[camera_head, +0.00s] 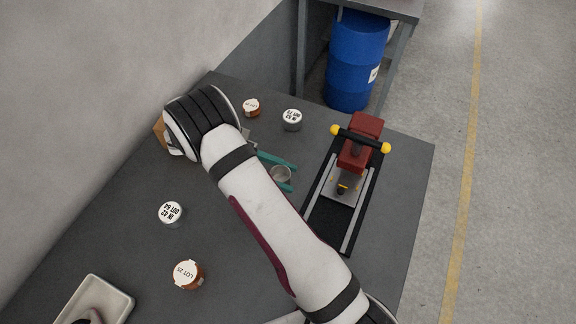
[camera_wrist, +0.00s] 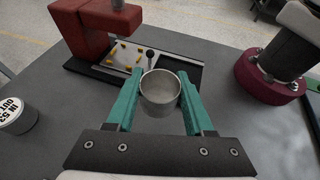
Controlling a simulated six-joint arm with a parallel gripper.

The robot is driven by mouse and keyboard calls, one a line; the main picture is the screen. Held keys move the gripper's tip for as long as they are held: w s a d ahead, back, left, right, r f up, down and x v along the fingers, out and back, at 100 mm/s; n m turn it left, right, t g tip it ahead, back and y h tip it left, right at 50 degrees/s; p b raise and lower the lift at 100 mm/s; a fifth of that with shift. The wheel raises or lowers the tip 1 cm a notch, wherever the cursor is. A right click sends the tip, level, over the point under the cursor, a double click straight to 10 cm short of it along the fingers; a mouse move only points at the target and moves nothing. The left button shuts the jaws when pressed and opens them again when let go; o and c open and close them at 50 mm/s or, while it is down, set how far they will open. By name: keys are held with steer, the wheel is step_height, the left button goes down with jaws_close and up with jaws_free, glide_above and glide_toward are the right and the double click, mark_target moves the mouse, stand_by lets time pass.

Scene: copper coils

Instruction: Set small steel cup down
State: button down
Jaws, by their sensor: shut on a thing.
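The small steel cup (camera_wrist: 160,92) is a short, open-topped metal cup, upright and empty inside in the wrist view. My gripper (camera_wrist: 160,88) has teal fingers closed on it from both sides. In the head view the cup (camera_head: 281,174) shows between the teal fingers (camera_head: 285,176), left of the red press. Whether the cup's base touches the table cannot be told. My arm hides part of the table in the head view.
A red press with yellow knobs (camera_head: 358,150) stands on a black railed base right of the cup. A labelled steel tin (camera_head: 292,119) and copper coil (camera_head: 251,107) stand behind. Another tin (camera_head: 171,213), coil (camera_head: 188,275) and a pale tray (camera_head: 122,303) are left and front.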

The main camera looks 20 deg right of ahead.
mark_target(293, 160)
steer(key=w+d+r+n+t+h, duration=0.2)
steer(key=w+d+r+n+t, duration=0.45)
steer(key=w, duration=0.25)
steer(key=shift+m, duration=0.35)
steer(key=f, duration=1.5)
steer(key=shift+s+a+f, duration=0.25)
steer(key=shift+f, duration=0.1)
steer(key=shift+c, duration=1.4)
jaws_free()
steer(key=shift+f, duration=0.1)
